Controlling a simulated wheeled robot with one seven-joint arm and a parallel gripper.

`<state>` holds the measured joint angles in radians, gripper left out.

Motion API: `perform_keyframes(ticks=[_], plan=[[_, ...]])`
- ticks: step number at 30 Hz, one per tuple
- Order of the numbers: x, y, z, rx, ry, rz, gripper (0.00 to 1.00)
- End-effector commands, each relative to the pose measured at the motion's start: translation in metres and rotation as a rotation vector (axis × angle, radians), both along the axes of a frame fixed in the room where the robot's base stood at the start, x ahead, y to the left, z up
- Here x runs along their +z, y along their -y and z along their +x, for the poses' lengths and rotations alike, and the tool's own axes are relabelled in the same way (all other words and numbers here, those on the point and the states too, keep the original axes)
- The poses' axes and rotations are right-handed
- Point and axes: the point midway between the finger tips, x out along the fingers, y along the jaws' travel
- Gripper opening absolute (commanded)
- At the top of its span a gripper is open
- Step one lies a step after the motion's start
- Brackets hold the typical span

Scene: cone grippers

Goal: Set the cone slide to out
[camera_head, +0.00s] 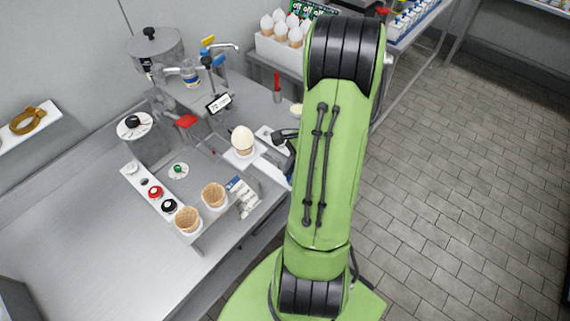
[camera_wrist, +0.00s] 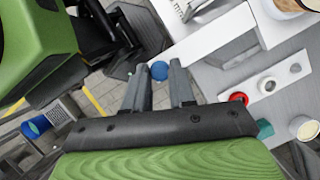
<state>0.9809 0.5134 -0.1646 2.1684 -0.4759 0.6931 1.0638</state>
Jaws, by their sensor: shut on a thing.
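The cone slide (camera_head: 262,160) is a white strip on the steel counter, with a cone topped by a pale round scoop (camera_head: 242,140) standing at its left part. My gripper (camera_head: 284,138) is beside the slide, at its right, partly hidden behind my green arm. In the wrist view my gripper (camera_wrist: 160,72) has its two grey fingers shut on a small round blue knob (camera_wrist: 159,70). The knob is hidden in the head view, and I cannot see fully how it joins the slide. A white block in the wrist view (camera_wrist: 268,28) lies right of the fingers.
A white strip with red and black knobs (camera_head: 141,181) lies left, with two empty cones (camera_head: 213,194) at its front. A steel canister (camera_head: 157,52) and a dispenser stand behind. Tiled floor is open at the right.

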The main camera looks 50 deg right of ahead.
Motion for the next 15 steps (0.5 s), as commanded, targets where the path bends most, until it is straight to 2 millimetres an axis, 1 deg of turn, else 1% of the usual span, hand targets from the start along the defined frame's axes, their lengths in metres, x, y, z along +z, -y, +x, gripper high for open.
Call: perform_keyframes(ticks=[3,6,15], plan=[[0.0,0.001,-0.01,-0.003,-0.002,-0.001,0.0],[0.0,0.001,-0.014,-0.002,-0.001,-0.002,0.0],[-0.001,0.001,-0.017,-0.005,-0.007,-0.001,0.0]])
